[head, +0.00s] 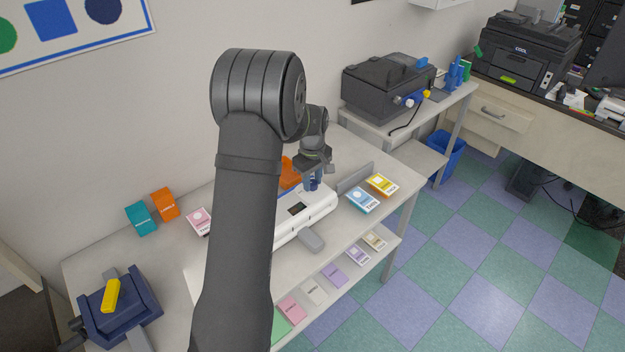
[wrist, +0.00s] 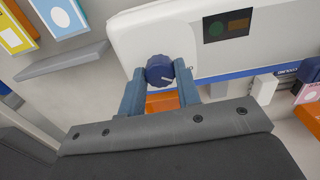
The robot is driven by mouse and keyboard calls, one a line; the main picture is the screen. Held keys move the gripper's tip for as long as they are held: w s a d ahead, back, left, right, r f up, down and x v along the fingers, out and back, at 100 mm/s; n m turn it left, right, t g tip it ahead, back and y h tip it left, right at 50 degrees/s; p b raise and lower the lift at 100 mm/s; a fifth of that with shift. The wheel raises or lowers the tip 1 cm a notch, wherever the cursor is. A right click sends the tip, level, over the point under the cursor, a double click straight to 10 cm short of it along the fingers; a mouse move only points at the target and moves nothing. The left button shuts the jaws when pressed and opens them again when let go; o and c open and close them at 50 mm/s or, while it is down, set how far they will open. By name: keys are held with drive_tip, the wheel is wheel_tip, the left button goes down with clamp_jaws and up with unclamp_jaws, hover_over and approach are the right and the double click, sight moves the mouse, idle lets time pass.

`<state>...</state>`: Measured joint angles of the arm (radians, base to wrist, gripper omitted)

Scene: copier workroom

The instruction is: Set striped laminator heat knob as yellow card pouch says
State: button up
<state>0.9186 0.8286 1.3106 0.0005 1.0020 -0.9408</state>
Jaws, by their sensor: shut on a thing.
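The white laminator (head: 318,208) with a blue stripe stands on the table, and it also shows in the wrist view (wrist: 225,62). Its dark blue heat knob (wrist: 158,70) has a white mark pointing right and slightly down in the wrist view. My gripper (wrist: 160,76) is shut on the knob, with one blue finger on each side. In the head view my gripper (head: 313,182) is at the laminator's far right end, and the knob cannot be made out. The yellow card pouch (head: 382,184) lies right of the laminator; its print is too small to read.
A blue pouch (head: 363,201) lies beside the yellow one, and a low grey divider (head: 354,178) stands near them. A pink pouch (head: 199,221) is left of the laminator. Teal (head: 141,218) and orange (head: 164,204) boxes stand at the wall. Several pouches lie on the lower shelf.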

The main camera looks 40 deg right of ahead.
sight(313, 182)
drive_tip(key=m, duration=1.3)
drive_tip(key=shift+m, duration=0.3)
drive_tip(key=m, duration=0.5)
drive_tip(key=shift+r, duration=0.1)
drive_tip(key=m, duration=0.4)
drive_tip(key=shift+d+m, duration=0.1)
drive_tip(key=shift+m, duration=0.2)
drive_tip(key=o, duration=1)
drive_tip(key=shift+c, duration=0.2)
wheel_tip(313, 182, up, 17)
drive_tip(key=shift+r, duration=0.2)
